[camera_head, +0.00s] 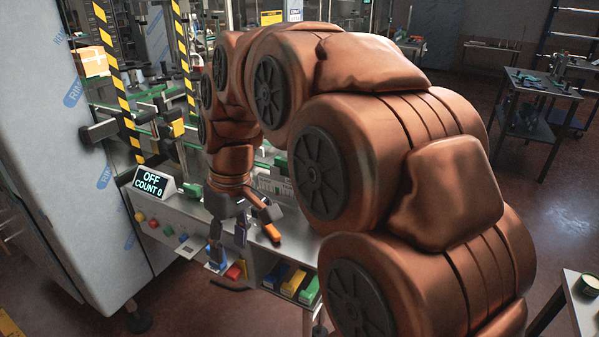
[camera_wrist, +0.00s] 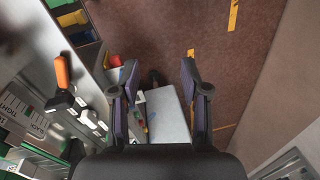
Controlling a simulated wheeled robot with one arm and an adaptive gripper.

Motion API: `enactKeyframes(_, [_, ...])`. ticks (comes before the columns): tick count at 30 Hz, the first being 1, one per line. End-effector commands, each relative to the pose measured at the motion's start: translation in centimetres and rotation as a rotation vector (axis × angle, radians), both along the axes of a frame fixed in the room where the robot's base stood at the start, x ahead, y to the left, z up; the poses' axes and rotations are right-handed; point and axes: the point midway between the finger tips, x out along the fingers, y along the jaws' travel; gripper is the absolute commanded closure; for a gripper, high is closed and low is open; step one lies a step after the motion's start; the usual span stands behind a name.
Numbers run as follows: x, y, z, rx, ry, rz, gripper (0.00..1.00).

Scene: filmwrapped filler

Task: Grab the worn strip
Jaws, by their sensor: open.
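My gripper (camera_head: 228,250) hangs pointing down at the front edge of the machine's bench, fingers apart with nothing between them. In the wrist view its two fingers (camera_wrist: 160,75) frame a light grey panel (camera_wrist: 168,120) lying below. A dark, slightly curved strip (camera_head: 232,286) shows just below the gripper in the head view; it may be the worn strip, but its wear cannot be made out. A small dark piece (camera_wrist: 154,79) at the panel's far end in the wrist view may be the same strip.
An orange-handled tool (camera_head: 267,226) lies on the bench to the gripper's right; it also shows in the wrist view (camera_wrist: 62,72). Coloured bins (camera_head: 292,282) sit under the bench. A display reading OFF, COUNT 0 (camera_head: 152,182) stands left. Floor in front is open.

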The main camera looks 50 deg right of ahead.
Motion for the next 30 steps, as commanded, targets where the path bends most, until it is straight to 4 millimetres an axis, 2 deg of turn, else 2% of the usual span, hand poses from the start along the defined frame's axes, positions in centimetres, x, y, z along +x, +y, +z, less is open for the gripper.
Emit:
enactKeyframes(1, [1.6, -1.6, 0.5, 0.012, -0.020, 0.000, 0.54])
enactKeyframes(6, [5.7, -7.0, 2.9, 0.032, -0.106, 0.029, 0.54])
enactKeyframes(8, [6.8, -9.1, 3.6, 0.036, -0.134, 0.040, 0.54])
enactKeyframes(13, [9.2, -16.0, 5.4, 0.026, -0.220, 0.065, 0.54])
enactKeyframes(17, [9.8, -21.6, 6.4, 0.006, -0.281, 0.082, 0.54])
enactKeyframes(21, [9.6, -26.9, 7.2, -0.024, -0.332, 0.099, 0.54])
enactKeyframes(24, [9.2, -29.6, 7.5, -0.044, -0.356, 0.110, 0.54])
enactKeyframes(27, [8.8, -31.4, 7.8, -0.061, -0.373, 0.116, 0.54])
enactKeyframes(30, [8.6, -32.2, 7.9, -0.070, -0.380, 0.122, 0.54])
